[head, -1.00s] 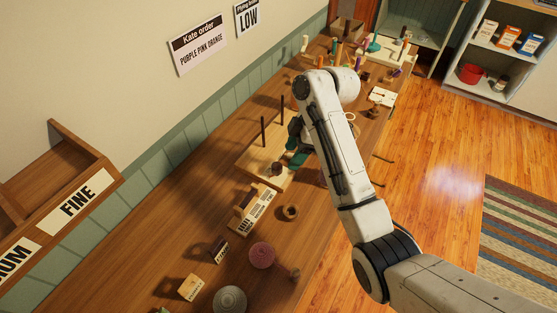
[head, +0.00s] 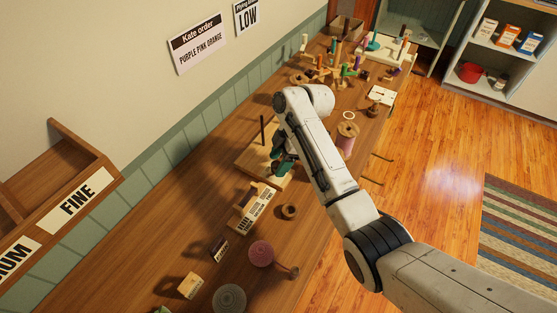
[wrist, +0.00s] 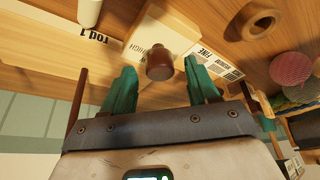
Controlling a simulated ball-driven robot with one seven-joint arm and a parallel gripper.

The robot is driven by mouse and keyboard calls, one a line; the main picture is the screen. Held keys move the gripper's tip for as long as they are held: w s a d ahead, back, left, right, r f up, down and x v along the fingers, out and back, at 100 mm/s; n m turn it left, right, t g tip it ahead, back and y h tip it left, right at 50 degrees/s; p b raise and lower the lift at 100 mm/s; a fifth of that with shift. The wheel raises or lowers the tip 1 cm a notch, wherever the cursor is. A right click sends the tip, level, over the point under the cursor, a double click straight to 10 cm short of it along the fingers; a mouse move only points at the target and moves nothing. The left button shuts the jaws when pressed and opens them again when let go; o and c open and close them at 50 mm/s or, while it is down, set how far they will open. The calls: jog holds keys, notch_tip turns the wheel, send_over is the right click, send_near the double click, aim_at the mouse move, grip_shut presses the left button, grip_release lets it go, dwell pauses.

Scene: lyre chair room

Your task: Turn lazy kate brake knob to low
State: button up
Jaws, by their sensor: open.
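The lazy kate (head: 245,166) is a pale wooden base with dark upright pegs, on the long bench in the head view. Its brake knob (wrist: 159,66) is a round brown knob in the wrist view, beside a "HIGH" label; its pointing direction is unclear. My gripper (wrist: 160,68) has teal fingers spread on either side of the knob, with visible gaps. In the head view my gripper (head: 283,158) is over the kate's right part, and the knob is hidden behind it.
A labelled wooden block (head: 256,206) and a brown ring (head: 289,211) sit close on the near side. A pink spool (head: 347,138) stands right of my arm. Bobbins and small tools crowd the far bench.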

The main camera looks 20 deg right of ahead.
jog(key=shift+a+f, duration=0.15)
jog(key=shift+f, duration=0.15)
jog(key=shift+c, duration=0.3)
jog(key=c, duration=1)
jog(key=shift+o, duration=0.2)
jog(key=shift+r, duration=0.1)
jog(key=shift+r+m+t+p, duration=0.1)
jog(key=shift+m+t+p, duration=0.3)
jog(key=shift+m+p, duration=0.7)
jog(key=m+t+p, duration=0.1)
jog(key=m+p, duration=0.1)
jog(key=m, duration=0.1)
jog(key=shift+s+a+h, duration=0.1)
jog(key=shift+s+h, duration=0.05)
jog(key=shift+h, duration=0.25)
jog(key=m+t+h+p, duration=0.1)
jog(key=m, duration=0.2)
jog(key=m+p, duration=0.2)
jog(key=m, duration=0.1)
jog(key=shift+a+m+t+h, duration=0.1)
jog(key=shift+m+t+h, duration=0.2)
jog(key=shift+t+h, duration=0.1)
